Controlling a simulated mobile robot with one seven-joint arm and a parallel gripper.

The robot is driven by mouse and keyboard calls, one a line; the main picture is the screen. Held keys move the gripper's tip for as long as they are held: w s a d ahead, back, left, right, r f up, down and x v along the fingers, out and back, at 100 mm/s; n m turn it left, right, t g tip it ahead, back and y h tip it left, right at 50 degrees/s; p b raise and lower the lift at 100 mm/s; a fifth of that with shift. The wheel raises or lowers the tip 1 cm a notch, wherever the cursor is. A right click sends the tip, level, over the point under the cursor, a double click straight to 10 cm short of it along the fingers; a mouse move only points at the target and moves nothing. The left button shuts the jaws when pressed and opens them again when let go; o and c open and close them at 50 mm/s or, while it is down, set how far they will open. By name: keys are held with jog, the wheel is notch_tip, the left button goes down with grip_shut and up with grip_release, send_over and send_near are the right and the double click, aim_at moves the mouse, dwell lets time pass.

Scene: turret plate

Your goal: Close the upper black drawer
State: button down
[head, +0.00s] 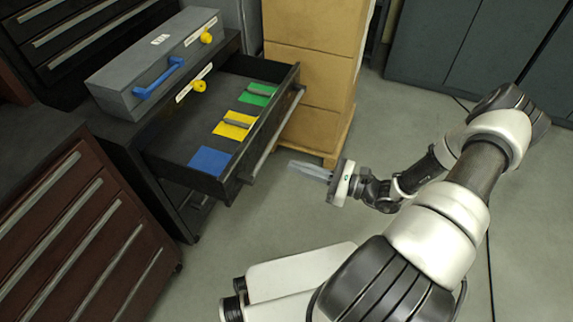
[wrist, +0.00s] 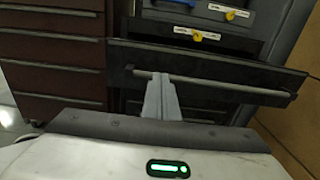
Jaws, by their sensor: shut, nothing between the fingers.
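The upper black drawer (head: 222,125) is pulled out of its dark cabinet. Blue, yellow and green patches show on its floor, with small grey items on the yellow and green ones. Its front carries a long bar handle (head: 275,135), which also shows in the wrist view (wrist: 210,82). My gripper (head: 292,165) is shut and empty, in front of the drawer and apart from it in the head view. In the wrist view the fingertips (wrist: 160,78) overlap the left part of the drawer front, just under the bar; contact cannot be told.
A grey box (head: 150,68) with a blue handle and yellow knob sits on the cabinet. A brown drawer cabinet (head: 80,235) stands at left. Stacked cardboard boxes (head: 315,60) on a pallet stand right of the drawer. The floor (head: 250,215) before the drawer is clear.

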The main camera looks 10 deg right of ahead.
aim_at(248, 153)
jog(key=b+x, duration=0.2)
jog(key=x, duration=1)
jog(key=shift+a, duration=0.2)
jog(key=shift+w+a, duration=0.3)
jog(key=shift+a, duration=0.1)
jog(key=x, duration=2.5)
jog(key=shift+w+a, duration=0.1)
jog(key=shift+a, duration=0.05)
jog(key=shift+w+a, duration=0.2)
jog(key=shift+w+a+r, duration=0.15)
